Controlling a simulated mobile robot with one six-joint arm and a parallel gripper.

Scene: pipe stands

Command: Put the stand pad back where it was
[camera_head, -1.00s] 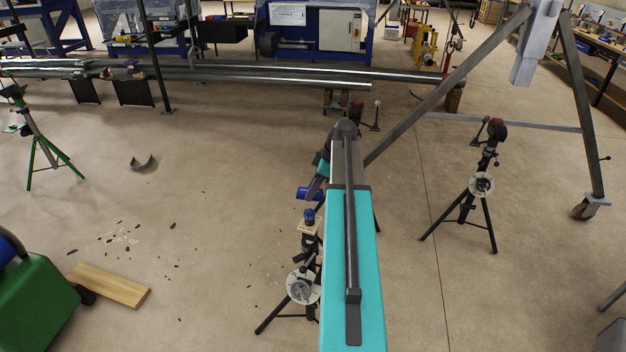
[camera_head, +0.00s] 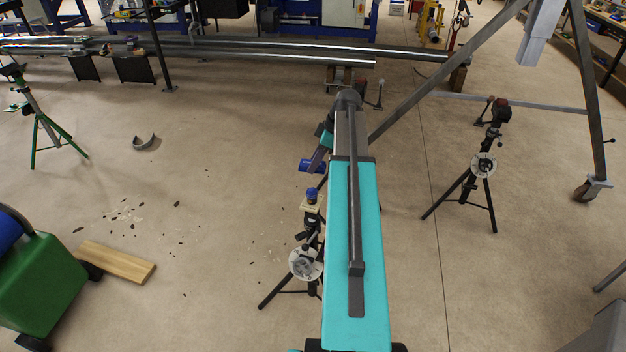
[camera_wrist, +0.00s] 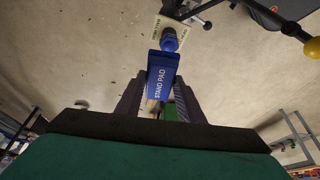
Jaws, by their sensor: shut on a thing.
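My gripper (camera_wrist: 160,88) is shut on the blue stand pad (camera_wrist: 162,72), whose white lettering reads "STAND PAD". The pad also shows in the head view (camera_head: 312,165), beside the end of my teal arm. Just beyond it in the wrist view is a stand's head with a round blue piece (camera_wrist: 169,40) on a beige lettered plate (camera_wrist: 183,27). In the head view this blue piece (camera_head: 311,194) tops a black tripod stand (camera_head: 304,264), a little below the pad in the picture. A gap shows between them there. My arm hides part of the stand.
Another tripod stand (camera_head: 482,165) stands right, by a grey gantry frame (camera_head: 588,105). A green stand (camera_head: 42,128) is far left. A wooden board (camera_head: 118,262) and green machine (camera_head: 35,285) are lower left. Long pipes (camera_head: 220,50) lie behind. Floor left of my arm is largely clear.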

